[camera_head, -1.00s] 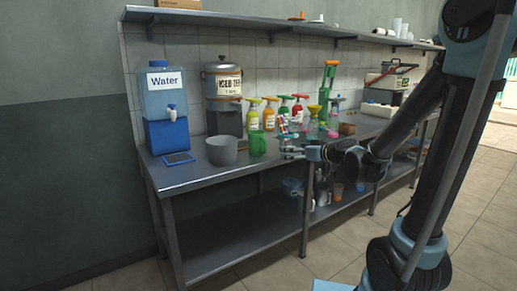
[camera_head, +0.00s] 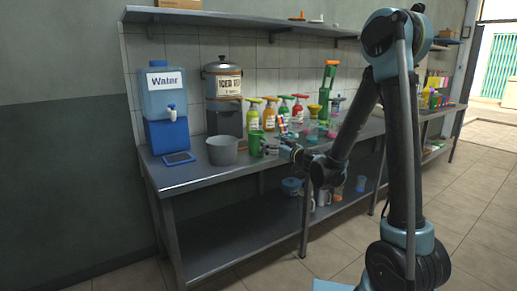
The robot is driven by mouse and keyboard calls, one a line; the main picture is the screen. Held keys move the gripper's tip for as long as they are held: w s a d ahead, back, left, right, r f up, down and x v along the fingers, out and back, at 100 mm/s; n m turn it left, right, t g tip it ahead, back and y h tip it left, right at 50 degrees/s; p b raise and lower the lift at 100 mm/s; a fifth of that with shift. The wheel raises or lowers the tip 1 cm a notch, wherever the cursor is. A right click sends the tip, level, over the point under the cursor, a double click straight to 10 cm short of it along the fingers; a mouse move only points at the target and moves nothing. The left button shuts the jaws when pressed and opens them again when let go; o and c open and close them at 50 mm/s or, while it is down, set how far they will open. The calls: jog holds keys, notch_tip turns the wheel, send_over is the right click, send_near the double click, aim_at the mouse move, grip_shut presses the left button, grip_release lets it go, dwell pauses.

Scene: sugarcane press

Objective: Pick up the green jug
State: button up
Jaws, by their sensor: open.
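The green jug (camera_head: 256,143) stands upright on the metal counter, just right of a grey pot. My gripper (camera_head: 272,147) is right beside the jug's right side, at about the jug's height. Its jaws are open. The view is too small to tell whether a finger touches the jug or lies around its handle. My arm comes in from the right.
The grey pot (camera_head: 222,151) stands close left of the jug. The water dispenser (camera_head: 163,107) and iced tea urn (camera_head: 223,96) are further left and behind. Several pump bottles (camera_head: 269,114) stand behind the jug. The counter's front edge (camera_head: 215,181) is clear.

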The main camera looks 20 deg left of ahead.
aim_at(258, 138)
jog(key=x, duration=0.7)
jog(key=shift+f+x, duration=0.2)
jog(key=shift+x, duration=2.4)
jog(key=c, duration=1.6)
